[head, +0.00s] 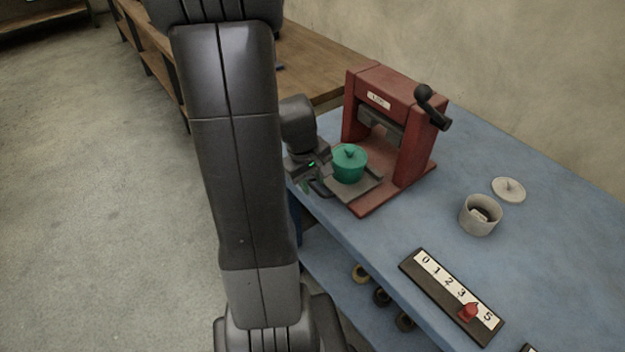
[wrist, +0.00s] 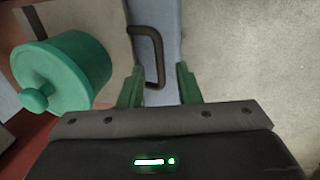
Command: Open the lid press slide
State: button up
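The lid press (head: 408,130) is a red frame with a black crank, standing on the blue bench. Its slide (head: 358,193), a grey plate, sticks out of the front, with a green lidded pot (head: 349,168) on it. In the wrist view the pot (wrist: 75,72) is at the left, on the slide plate (wrist: 95,22). The slide's dark loop handle (wrist: 158,55) shows ahead of my gripper (wrist: 159,72). The green fingers are apart, and the handle's near end appears between them; contact cannot be told. In the head view my arm partly hides the gripper (head: 312,182).
A pale cup (head: 480,215) and its lid (head: 509,189) stand right of the press on the blue bench (head: 375,240). A numbered strip (head: 445,290) with a red marker (head: 468,312) lies nearer. Rings sit on the shelf below. Open floor (head: 90,200) lies left.

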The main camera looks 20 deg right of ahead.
notch_tip(320, 180, up, 14)
jog(key=s+a+p, duration=0.1)
jog(key=a, duration=0.1)
jog(key=shift+a+f+p, duration=0.25)
jog(key=shift+p, duration=0.1)
dwell(0.5)
jog(key=f, duration=0.4)
jog(key=d+f+b, duration=0.1)
jog(key=f, duration=0.4)
jog(key=d+f, duration=0.1)
jog(key=f, duration=0.3)
jog(key=shift+w+d+f+b, duration=0.25)
jog(key=shift+w+b, duration=0.15)
jog(key=shift+w+d, duration=0.2)
jog(key=shift+d, duration=0.2)
